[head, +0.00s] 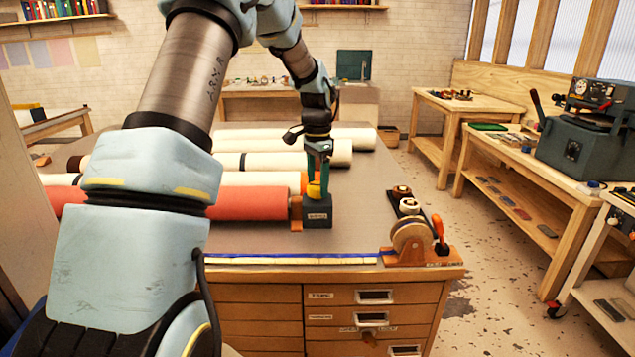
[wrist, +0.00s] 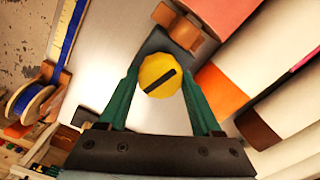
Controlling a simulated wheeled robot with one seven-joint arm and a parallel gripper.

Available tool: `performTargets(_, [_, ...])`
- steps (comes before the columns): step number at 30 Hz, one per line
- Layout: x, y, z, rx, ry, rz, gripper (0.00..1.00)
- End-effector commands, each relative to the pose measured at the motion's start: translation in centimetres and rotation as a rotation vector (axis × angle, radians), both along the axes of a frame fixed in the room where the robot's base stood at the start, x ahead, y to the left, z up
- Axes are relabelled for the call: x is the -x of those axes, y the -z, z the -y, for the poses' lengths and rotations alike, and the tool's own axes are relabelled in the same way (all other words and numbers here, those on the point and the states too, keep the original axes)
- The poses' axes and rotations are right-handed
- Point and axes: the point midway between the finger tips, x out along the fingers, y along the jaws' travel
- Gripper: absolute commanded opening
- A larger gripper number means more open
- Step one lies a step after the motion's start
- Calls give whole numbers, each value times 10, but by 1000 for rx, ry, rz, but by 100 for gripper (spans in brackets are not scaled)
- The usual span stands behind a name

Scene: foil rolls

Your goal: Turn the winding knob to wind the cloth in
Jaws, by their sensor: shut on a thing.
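A yellow winding knob (head: 314,191) sits on top of a dark box (head: 318,213) at the right end of the red cloth roll (head: 250,204). In the wrist view the knob (wrist: 158,66) is a round yellow cap with a dark bar running from lower left to upper right. My gripper (head: 318,178) points down over the box. Its green fingers (wrist: 160,78) stand on either side of the knob and are shut on it. The knob's lower part is hidden in the wrist view. My arm covers the left part of the red roll in the head view.
Several pale rolls (head: 345,138) lie behind the red one. A tape dispenser (head: 412,240) with an orange handle stands at the table's right front corner. A ruler strip (head: 300,261) runs along the front edge. The grey tabletop (head: 365,195) right of the box is clear.

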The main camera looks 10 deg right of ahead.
Motion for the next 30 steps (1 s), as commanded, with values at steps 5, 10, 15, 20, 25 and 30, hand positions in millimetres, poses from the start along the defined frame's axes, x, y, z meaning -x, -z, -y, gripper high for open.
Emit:
performTargets(5, [0,-1,0,0,126,0,10])
performTargets(10, [0,0,0,0,216,-1,10])
performTargets(15, [0,0,-1,-1,271,0,10])
performTargets(20, [0,0,0,-1,295,0,10])
performTargets(25, [0,0,0,-1,302,0,10])
performTargets(30, [0,0,0,-1,302,0,10])
